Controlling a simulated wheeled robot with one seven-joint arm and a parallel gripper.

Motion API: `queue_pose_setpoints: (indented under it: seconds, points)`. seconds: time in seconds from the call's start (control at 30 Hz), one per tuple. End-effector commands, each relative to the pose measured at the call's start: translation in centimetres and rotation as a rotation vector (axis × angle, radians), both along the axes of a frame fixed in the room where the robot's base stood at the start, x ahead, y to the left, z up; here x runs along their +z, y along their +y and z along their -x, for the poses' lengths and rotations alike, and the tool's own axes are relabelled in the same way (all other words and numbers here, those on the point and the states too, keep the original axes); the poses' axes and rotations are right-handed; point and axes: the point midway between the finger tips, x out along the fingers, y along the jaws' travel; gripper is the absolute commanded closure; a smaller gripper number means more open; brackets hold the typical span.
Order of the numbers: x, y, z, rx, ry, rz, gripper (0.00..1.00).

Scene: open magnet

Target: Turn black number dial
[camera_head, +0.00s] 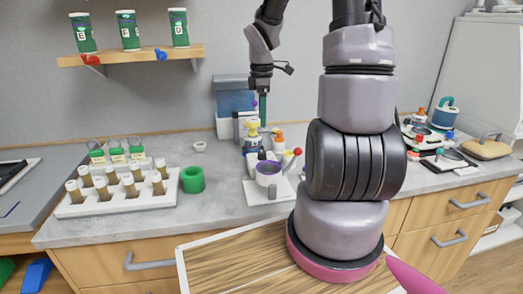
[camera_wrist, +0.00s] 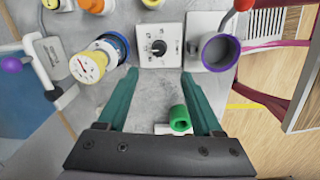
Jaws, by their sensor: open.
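The black number dial (camera_wrist: 158,47) sits on a square white plate with markings around it, near the top middle of the wrist view. I cannot make it out in the head view. My gripper (camera_wrist: 157,80) is open, its two teal fingers spread with nothing held between them. In the wrist view the dial appears just beyond the gap between the fingertips, apart from both. In the head view my gripper (camera_head: 262,106) hangs pointing down over the back of the counter, near the wall.
A yellow and white gauge with a blue rim (camera_wrist: 90,66) lies left of the dial. A purple-rimmed cup (camera_wrist: 218,50) stands right of it. A green ring (camera_head: 193,179) and a white rack of vials (camera_head: 118,207) are on the counter. A shelf (camera_head: 130,55) holds green canisters.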

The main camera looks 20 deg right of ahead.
Motion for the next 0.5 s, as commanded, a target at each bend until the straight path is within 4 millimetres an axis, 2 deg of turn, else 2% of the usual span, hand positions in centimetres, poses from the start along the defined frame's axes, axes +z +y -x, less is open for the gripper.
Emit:
queue_pose_setpoints:
  seconds: [0.03, 0.2, 0.37, 0.5]
  points:
    - [-1.0, -0.2, -0.3, 0.042, 0.016, -0.009, 0.33]
    - [-2.5, -0.4, -0.8, 0.131, 0.035, -0.019, 0.33]
    - [-4.2, -0.3, -0.7, 0.138, 0.037, -0.021, 0.33]
    - [-6.9, -0.3, -0.7, 0.136, 0.041, -0.021, 0.33]
